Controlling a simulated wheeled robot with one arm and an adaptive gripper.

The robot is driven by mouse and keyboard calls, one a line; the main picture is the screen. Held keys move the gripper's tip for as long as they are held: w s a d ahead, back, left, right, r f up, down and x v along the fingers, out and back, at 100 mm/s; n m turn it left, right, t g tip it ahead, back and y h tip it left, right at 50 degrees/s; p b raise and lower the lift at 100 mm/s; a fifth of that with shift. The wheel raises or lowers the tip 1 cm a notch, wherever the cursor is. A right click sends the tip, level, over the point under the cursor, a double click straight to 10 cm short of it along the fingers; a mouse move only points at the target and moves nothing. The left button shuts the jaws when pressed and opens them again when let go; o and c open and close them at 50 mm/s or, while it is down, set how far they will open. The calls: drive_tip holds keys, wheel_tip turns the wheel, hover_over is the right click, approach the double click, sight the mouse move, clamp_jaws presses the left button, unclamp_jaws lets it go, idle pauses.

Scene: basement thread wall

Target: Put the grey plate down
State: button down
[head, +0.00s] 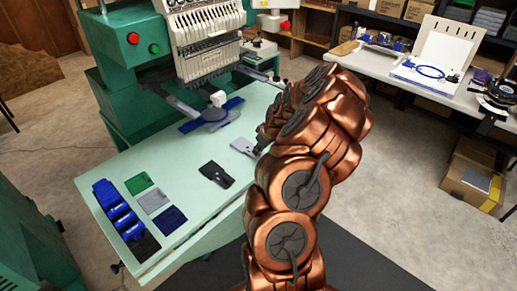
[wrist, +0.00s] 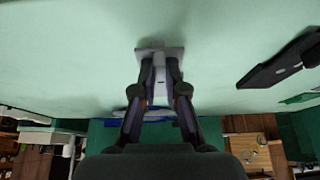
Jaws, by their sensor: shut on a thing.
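My gripper (wrist: 159,82) is shut on the narrow tongue of the grey plate (wrist: 174,52), with one dark finger on each side. In the head view, the light grey plate (head: 241,145) shows just left of the end of my arm, over the pale green table. My gripper is mostly hidden behind my copper arm there. The plate is at or very close to the table surface; I cannot tell whether it touches. A similar black plate (head: 216,174) lies on the table nearer and to the left; it also shows at the right of the wrist view (wrist: 280,68).
The pale green table (head: 185,150) holds a green square (head: 139,183), a grey square (head: 154,200), a dark blue square (head: 169,220) and blue spools (head: 117,208) at left. An embroidery machine (head: 200,45) with a blue frame (head: 212,115) stands behind. Table between plates and squares is bare.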

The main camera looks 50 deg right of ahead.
drive_tip(key=shift+f+b, duration=0.25)
drive_tip(key=shift+b, duration=0.05)
drive_tip(key=c, duration=1.2)
unclamp_jaws()
drive_tip(key=shift+r, duration=0.1)
